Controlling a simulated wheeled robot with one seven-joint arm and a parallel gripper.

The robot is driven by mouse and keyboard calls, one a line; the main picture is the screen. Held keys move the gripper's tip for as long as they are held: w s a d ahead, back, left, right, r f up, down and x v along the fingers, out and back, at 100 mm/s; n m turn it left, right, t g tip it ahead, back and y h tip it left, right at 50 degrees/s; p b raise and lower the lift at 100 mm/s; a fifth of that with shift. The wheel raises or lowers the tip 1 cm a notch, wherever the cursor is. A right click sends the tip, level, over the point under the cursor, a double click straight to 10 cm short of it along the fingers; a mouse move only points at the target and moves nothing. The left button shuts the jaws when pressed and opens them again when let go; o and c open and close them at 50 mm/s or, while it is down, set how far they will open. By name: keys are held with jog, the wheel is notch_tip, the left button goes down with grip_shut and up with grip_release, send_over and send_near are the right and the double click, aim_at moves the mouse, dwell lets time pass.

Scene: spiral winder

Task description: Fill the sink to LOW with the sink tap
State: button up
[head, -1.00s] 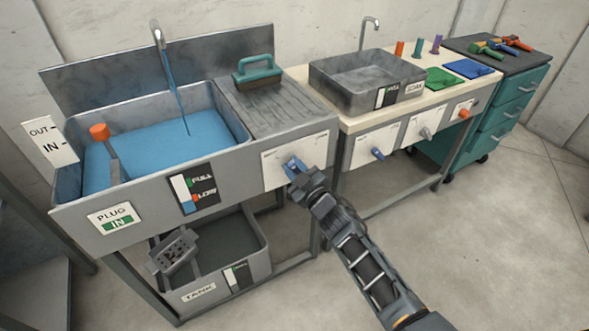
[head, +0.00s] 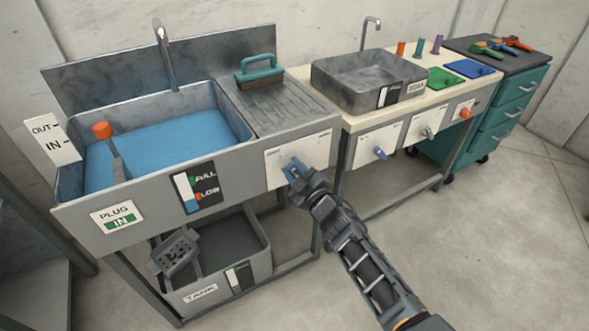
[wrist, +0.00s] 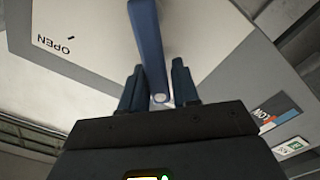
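The sink (head: 62,185) holds a shallow layer of blue water (head: 165,145). The sink tap (head: 164,55) arches over it, and no stream shows. The level gauge (head: 195,187) on the sink front has FULL and LOW marks; its blue part stands near LOW. The plug sign (head: 117,216) reads IN. The blue tap handle (wrist: 148,45) is on a white plate (head: 312,150) at the front right. My gripper (wrist: 159,90) has its fingers closely on both sides of the handle's end. "OPEN" (wrist: 54,44) shows upside down on the plate in the wrist view.
An orange-topped plug lever (head: 102,131) stands in the sink's left side. A tank (head: 265,262) is below. A brush (head: 259,72) lies on the drainboard. A second basin (head: 330,88) and bench with other handles are to the right. The floor in front is clear.

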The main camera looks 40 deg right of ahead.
jog(key=shift+o, duration=1.4)
jog(key=b+v, duration=0.1)
jog(key=v, duration=0.7)
jog(key=shift+b, duration=0.3)
jog(key=s+a+y, duration=0.2)
jog(key=s+a, duration=0.5)
jog(key=s, duration=0.5)
jog(key=s+a+r+m+g+y, duration=0.1)
jog(key=s+a+r, duration=0.3)
jog(key=s, duration=0.3)
jog(key=s+a+r+m+y, duration=0.1)
jog(key=s+a+r, duration=0.3)
jog(key=s, duration=0.4)
jog(key=s+a+r+m+g+y, duration=0.1)
jog(key=s+a+r+m, duration=0.2)
jog(key=s+r, duration=0.3)
jog(key=shift+s+a+g, duration=0.3)
jog(key=shift+s+a, duration=0.2)
jog(key=shift+s, duration=0.4)
